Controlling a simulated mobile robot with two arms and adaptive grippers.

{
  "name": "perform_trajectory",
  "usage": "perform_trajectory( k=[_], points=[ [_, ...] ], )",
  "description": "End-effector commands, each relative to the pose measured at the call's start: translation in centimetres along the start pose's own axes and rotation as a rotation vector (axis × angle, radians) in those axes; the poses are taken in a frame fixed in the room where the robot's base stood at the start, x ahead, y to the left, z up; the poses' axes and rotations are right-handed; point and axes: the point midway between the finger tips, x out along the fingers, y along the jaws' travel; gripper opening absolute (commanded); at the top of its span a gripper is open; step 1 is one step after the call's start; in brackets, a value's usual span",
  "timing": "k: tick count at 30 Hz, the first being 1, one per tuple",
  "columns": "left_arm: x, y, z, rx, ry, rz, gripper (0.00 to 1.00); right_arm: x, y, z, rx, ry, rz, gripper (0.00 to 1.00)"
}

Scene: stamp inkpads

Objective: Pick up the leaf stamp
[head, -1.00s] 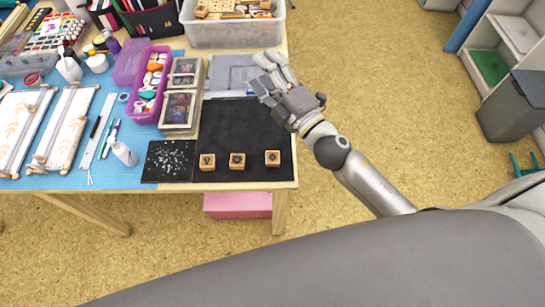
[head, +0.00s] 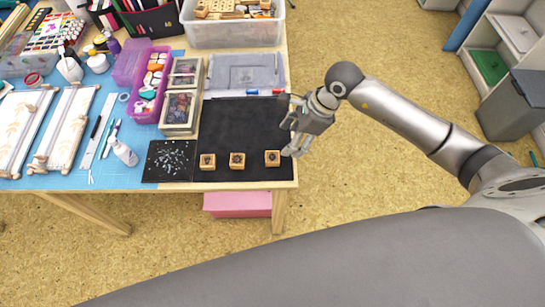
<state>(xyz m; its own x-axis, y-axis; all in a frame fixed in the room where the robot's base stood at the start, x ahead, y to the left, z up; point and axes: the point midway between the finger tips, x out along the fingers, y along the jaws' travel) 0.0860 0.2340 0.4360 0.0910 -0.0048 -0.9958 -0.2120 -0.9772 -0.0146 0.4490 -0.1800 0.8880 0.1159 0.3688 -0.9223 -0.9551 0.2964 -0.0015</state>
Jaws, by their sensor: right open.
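Three small wooden block stamps stand in a row along the front edge of the black mat (head: 235,122): a left stamp (head: 207,162), a middle stamp (head: 237,161) and a right stamp (head: 272,158). Each has a dark picture on top, too small for me to tell which is the leaf. My right gripper (head: 289,127) is open and empty. It is over the mat's right edge, above and behind the right stamp, with one finger close to that stamp. I cannot tell whether they touch. My left gripper is out of view.
A dark sheet with pale bits (head: 168,160) lies left of the stamps. Two lidded boxes (head: 184,76) and a purple bin (head: 145,100) stand left of the mat. A grey translucent lid (head: 246,73) lies behind it. The mat's middle is clear.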

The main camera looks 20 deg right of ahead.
Motion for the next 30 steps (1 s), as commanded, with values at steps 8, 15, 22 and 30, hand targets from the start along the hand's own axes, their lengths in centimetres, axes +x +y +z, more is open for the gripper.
perform_trajectory(
  k=[8, 15, 22, 30],
  points=[
    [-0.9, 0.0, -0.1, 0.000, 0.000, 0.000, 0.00, 4.1, 0.1, 0.0, 0.002, 0.006, 0.005, 0.62],
    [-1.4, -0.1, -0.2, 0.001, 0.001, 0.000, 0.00, 5.8, 0.1, 0.1, 0.001, 0.005, 0.004, 0.62],
    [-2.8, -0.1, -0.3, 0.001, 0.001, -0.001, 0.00, 8.6, 0.1, 0.8, 0.001, 0.004, 0.005, 0.62],
    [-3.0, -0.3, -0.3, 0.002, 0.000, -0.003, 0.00, 10.6, 0.1, 0.6, 0.000, 0.004, 0.002, 0.62]
  ],
)
